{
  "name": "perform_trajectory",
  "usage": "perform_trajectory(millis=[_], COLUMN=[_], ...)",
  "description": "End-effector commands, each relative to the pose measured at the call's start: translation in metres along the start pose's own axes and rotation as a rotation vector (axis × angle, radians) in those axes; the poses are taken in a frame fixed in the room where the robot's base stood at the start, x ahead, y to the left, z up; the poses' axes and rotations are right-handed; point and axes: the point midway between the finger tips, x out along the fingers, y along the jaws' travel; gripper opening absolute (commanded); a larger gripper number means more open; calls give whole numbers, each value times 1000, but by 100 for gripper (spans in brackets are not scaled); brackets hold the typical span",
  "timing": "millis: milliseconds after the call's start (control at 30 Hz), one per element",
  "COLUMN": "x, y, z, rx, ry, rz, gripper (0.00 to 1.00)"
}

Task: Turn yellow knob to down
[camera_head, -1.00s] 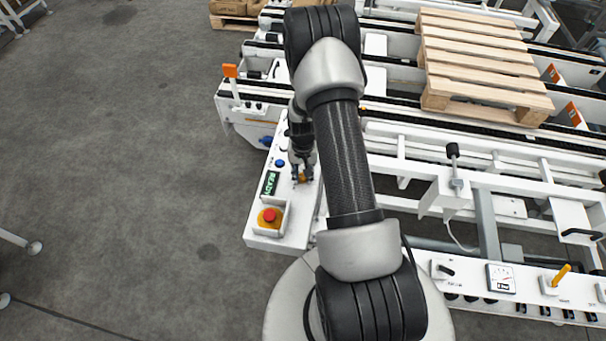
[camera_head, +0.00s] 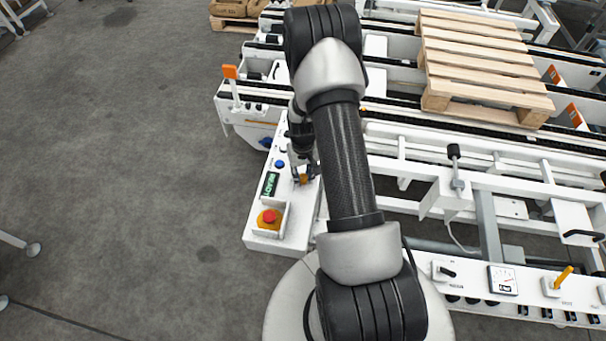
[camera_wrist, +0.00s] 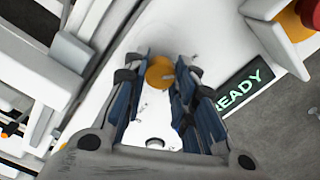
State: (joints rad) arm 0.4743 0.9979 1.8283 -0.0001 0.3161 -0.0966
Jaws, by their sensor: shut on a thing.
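The yellow knob (camera_wrist: 159,73) sits on the white control panel (camera_wrist: 112,119), between the fingertips of my gripper (camera_wrist: 160,72) in the wrist view. The blue-sided fingers are closed against the knob from both sides. In the head view my gripper (camera_head: 305,174) reaches down onto the panel, and a bit of the yellow knob (camera_head: 303,179) shows between the fingers. Most of the knob is hidden there, so its pointing direction cannot be told. A second yellow handle (camera_head: 563,277) stands tilted on the panel at the lower right.
A green READY display (camera_head: 270,184) and a red emergency button (camera_head: 269,217) in a white guard lie beside my gripper. A blue button (camera_head: 280,164) is just above. A wooden pallet (camera_head: 480,62) rests on the conveyor.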

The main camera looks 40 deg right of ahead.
Motion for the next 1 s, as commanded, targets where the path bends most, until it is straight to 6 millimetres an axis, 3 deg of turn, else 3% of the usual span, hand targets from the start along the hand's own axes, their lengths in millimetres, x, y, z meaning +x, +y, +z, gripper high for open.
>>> perform_trajectory(millis=[100, 133, 433, 767, 867, 1000], x=[-1, -1, 0, -2, -11, -37], y=[0, 0, 0, 0, 0, 0], z=[-2, -2, -1, -1, -1, -2], rx=[1, 1, 1, 2, 2, 2], ry=[4, 4, 2, 2, 3, 6], rz=[0, 0, 0, 0, 0, 1], gripper=[1, 26, 46, 46, 46, 46])
